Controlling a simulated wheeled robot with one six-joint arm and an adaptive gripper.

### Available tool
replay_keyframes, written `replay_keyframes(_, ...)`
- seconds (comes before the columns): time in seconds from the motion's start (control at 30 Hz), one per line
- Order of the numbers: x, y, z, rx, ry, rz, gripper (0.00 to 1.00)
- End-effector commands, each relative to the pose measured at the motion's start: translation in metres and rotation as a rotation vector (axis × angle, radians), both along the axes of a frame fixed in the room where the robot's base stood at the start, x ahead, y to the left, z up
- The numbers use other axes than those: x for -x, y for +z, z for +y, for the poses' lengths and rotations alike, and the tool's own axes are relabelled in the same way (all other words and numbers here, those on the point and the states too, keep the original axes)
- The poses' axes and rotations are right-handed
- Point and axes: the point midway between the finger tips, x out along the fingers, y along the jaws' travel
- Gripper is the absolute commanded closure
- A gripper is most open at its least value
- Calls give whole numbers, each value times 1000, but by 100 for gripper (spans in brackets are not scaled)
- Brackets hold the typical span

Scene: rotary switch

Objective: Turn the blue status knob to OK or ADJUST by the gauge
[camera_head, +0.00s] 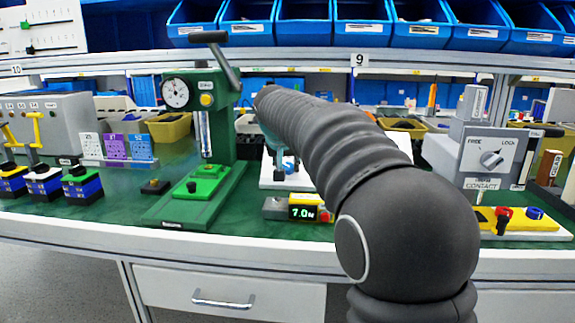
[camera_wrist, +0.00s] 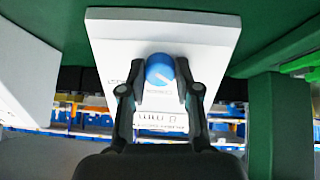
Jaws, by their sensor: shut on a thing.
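The blue status knob (camera_wrist: 160,70) sits on a white panel (camera_wrist: 210,38) in the wrist view. A pale mark on its face points toward the lower right. Small labels beside and below it are too small or covered to read. My gripper (camera_wrist: 158,76) is shut on the knob, one finger on each side. In the head view my arm covers most of the panel and the knob. A round dial gauge (camera_head: 176,93) is on the green press (camera_head: 223,130); its needle is too small to read surely. A small box with a display (camera_head: 303,213) reads about 7.0.
The press's lever (camera_head: 222,62) and column stand left of my arm. A grey box with a FREE/LOCK dial (camera_head: 491,159) and a yellow board (camera_head: 520,220) are at the right. Blue, white and green blocks (camera_head: 82,185) stand at the left. Blue bins (camera_head: 303,33) line the shelf.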

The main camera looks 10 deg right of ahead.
Motion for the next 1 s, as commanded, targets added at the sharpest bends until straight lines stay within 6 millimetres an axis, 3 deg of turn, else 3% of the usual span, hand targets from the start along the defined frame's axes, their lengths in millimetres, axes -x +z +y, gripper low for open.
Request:
replay_keyframes(0.47, -1, -3, -1, 2, -1, 5, 100)
replay_keyframes(0.5, -1, -3, -1, 2, -1, 5, 58)
replay_keyframes(0.57, -1, -3, -1, 2, -1, 5, 43)
replay_keyframes(1.0, 2, 2, 2, 0, 1, 0, 43)
